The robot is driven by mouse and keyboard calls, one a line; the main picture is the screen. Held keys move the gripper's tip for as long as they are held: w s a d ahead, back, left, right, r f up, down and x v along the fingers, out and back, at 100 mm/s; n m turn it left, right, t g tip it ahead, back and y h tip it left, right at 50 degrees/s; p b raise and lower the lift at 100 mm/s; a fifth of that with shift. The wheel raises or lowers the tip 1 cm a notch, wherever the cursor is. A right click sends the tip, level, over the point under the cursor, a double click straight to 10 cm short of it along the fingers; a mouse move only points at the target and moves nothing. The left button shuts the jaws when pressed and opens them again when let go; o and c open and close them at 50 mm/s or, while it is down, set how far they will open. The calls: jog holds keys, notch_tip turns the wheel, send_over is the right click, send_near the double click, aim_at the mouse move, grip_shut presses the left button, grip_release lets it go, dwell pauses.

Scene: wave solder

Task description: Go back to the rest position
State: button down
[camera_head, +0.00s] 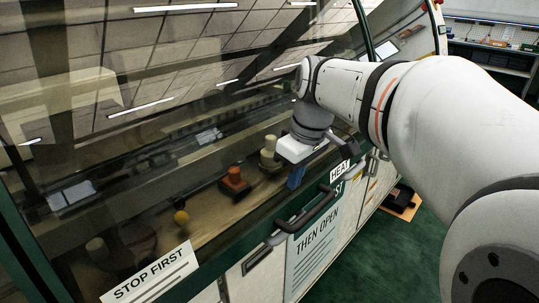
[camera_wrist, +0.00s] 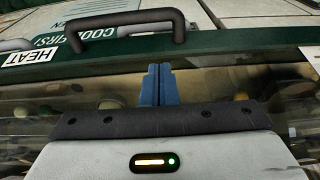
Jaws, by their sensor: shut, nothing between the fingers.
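My gripper (camera_head: 296,177) is in the middle of the head view, in front of the machine's glass and near its dark green frame. In the wrist view its two blue fingers (camera_wrist: 159,84) are pressed together with nothing between them. My white arm reaches in from the right. The dark bar handle (camera_head: 310,213) of the machine is just below my gripper in the head view, apart from it. The handle also shows at the top of the wrist view (camera_wrist: 125,21), clear of the fingers.
Behind or reflected in the glass are an orange-brown block (camera_head: 234,182), a yellow ball (camera_head: 181,217) and a pale cylinder (camera_head: 268,153). Signs read HEAT (camera_head: 340,171) and STOP FIRST (camera_head: 150,275). Green floor (camera_head: 385,255) is open at lower right; shelves (camera_head: 492,45) stand far right.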

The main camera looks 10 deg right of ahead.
notch_tip(320, 180, up, 5)
jog(key=s+f+m+h+p, duration=0.1)
jog(key=s+f+m+p, duration=0.5)
jog(key=s+p, duration=0.4)
jog(key=shift+s+a+f+m+t+p, duration=0.2)
jog(key=shift+s+m+t+p, duration=0.3)
jog(key=shift+s, duration=0.55)
